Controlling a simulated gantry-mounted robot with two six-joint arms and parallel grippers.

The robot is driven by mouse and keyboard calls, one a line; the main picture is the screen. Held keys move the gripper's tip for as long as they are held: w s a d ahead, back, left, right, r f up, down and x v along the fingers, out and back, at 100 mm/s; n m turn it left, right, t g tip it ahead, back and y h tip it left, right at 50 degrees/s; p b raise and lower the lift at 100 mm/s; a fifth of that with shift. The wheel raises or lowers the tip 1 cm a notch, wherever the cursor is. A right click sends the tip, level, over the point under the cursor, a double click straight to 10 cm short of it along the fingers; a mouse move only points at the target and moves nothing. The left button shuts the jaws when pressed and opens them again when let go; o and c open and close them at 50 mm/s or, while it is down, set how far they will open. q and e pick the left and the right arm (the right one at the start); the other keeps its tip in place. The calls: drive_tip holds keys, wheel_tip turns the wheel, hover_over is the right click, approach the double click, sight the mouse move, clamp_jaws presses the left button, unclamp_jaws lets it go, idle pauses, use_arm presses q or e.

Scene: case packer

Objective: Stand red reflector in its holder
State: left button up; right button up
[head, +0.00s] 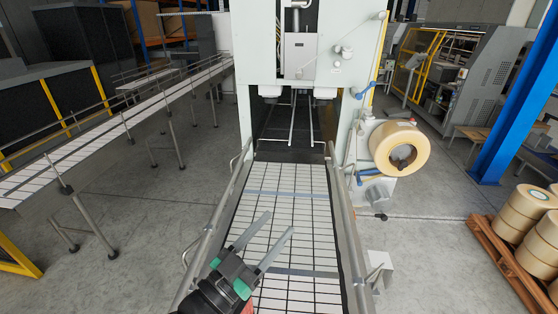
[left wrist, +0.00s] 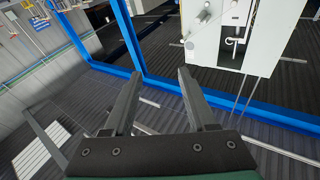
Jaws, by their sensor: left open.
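My left gripper (head: 279,222) is open and empty above the white slatted conveyor (head: 300,185) in the head view. Its two grey fingers point up and to the right, towards the machine. In the left wrist view the fingers (left wrist: 159,73) are spread with nothing between them. I cannot make out a red reflector or its holder in either view. A small patch of red shows beside my left wrist at the bottom of the head view, but I cannot tell what it is. My right gripper is not in view.
The conveyor has metal side rails and runs into a pale green machine (head: 257,50). A tape roll (head: 399,149) is on the machine's right side. A second conveyor (head: 95,131) is at left. A blue post (head: 508,105) and a pallet (head: 496,246) of rolls are at right.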

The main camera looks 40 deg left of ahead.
use_arm(q)
drive_tip(key=s+d+r+t+h, duration=0.1)
drive_tip(key=s+d+r+t, duration=0.1)
drive_tip(key=r, duration=0.8)
drive_tip(key=s+d+r+t+h, duration=0.1)
drive_tip(key=s+d+r+t, duration=0.1)
drive_tip(key=r, duration=0.8)
drive_tip(key=s+d+r+t+h, duration=0.1)
drive_tip(key=d+r, duration=0.3)
drive_tip(key=r, duration=0.7)
drive_tip(key=shift+s+d+t, duration=0.15)
drive_tip(key=shift+s+t, duration=0.75)
drive_tip(key=shift+o, duration=0.4)
drive_tip(key=shift+r, duration=0.1)
